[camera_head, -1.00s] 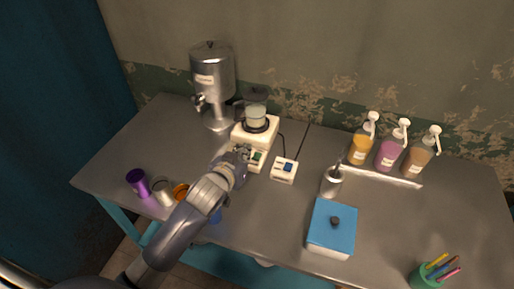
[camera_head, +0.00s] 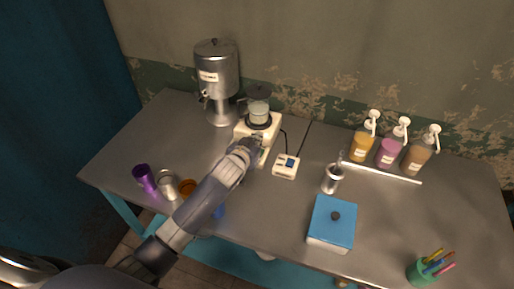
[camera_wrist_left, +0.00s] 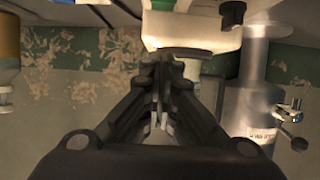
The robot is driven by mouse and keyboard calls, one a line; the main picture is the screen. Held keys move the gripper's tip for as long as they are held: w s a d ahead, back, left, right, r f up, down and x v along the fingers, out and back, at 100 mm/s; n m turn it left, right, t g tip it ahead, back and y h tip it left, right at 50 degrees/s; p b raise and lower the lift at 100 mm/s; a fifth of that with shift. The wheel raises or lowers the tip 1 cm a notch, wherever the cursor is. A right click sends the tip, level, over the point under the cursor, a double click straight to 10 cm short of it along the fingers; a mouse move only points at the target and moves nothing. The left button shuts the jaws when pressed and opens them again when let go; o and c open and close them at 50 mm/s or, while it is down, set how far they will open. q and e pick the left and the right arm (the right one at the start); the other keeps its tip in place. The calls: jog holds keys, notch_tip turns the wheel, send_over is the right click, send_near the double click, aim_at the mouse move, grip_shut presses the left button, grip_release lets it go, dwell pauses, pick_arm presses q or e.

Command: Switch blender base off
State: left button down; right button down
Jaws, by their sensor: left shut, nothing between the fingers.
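The white blender base (camera_head: 270,124) stands at the back left of the table, with a dark-lidded clear jar (camera_head: 258,108) on top. My left gripper (camera_head: 257,143) is at the front of the base, its fingers shut and empty. In the left wrist view the picture is upside down; the base (camera_wrist_left: 195,20) fills the top middle, just beyond the closed fingertips (camera_wrist_left: 161,68). My gripper covers most of the base's front panel in the head view, so the switch and its position cannot be told. I cannot tell whether the fingertips touch it. My right gripper is not in view.
A steel dispenser (camera_head: 217,75) stands left of the base. A small white box with a blue switch (camera_head: 285,167) lies to its right.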

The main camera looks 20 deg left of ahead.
pick_arm(q)
jog(key=f, duration=0.3)
jog(key=shift+w+f+p, duration=0.1)
jog(key=shift+w+p, duration=0.1)
jog(key=shift+p, duration=0.15)
jog(key=shift+s+f, duration=0.15)
jog(key=shift+f, duration=0.45)
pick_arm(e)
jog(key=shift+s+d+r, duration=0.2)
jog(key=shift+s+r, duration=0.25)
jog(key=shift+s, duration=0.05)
